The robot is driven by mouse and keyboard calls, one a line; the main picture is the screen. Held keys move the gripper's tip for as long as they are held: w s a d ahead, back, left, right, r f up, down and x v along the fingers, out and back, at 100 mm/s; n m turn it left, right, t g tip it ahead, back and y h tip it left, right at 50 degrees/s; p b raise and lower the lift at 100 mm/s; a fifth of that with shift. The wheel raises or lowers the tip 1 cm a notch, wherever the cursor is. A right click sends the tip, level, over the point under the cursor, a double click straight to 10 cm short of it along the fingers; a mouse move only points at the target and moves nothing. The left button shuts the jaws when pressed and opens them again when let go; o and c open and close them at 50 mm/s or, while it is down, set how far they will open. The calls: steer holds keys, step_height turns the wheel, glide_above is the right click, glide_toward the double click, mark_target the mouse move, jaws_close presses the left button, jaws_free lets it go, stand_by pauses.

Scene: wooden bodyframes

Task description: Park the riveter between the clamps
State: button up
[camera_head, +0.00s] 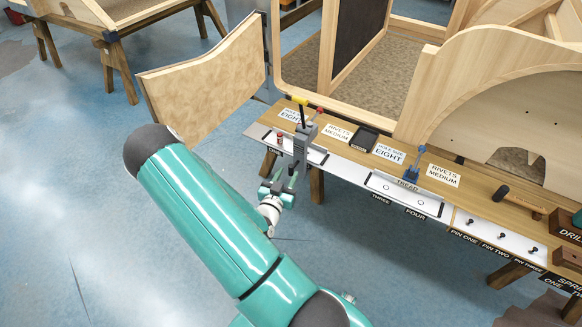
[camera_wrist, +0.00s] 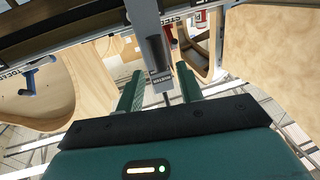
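The grey riveter (camera_head: 304,140) stands upright at the left end of the workbench, partly overlapping the tray there. In the wrist view a grey bar with a label that seems to read "RIVETER" (camera_wrist: 160,76) shows ahead. My gripper (camera_head: 281,181) is at the bench's front edge, just below the riveter. In the wrist view its green fingers (camera_wrist: 158,88) are apart, one on each side of the bar's lower end, with gaps visible. A yellow-topped piece (camera_head: 300,102) and a red-topped piece (camera_head: 319,111) are by the riveter; I cannot tell whether these are clamps.
The bench (camera_head: 470,195) holds a black tray (camera_head: 364,138), a blue-handled tool (camera_head: 415,163) by the "TREAD" panel, a dark-handled hammer (camera_head: 515,198) and several pins. Wooden frames (camera_head: 500,75) stand behind. A wooden panel (camera_head: 205,80) is left of the bench. Blue floor in front is open.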

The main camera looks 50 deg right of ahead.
mark_target(290, 169)
steer(key=shift+x, duration=2.35)
jaws_close()
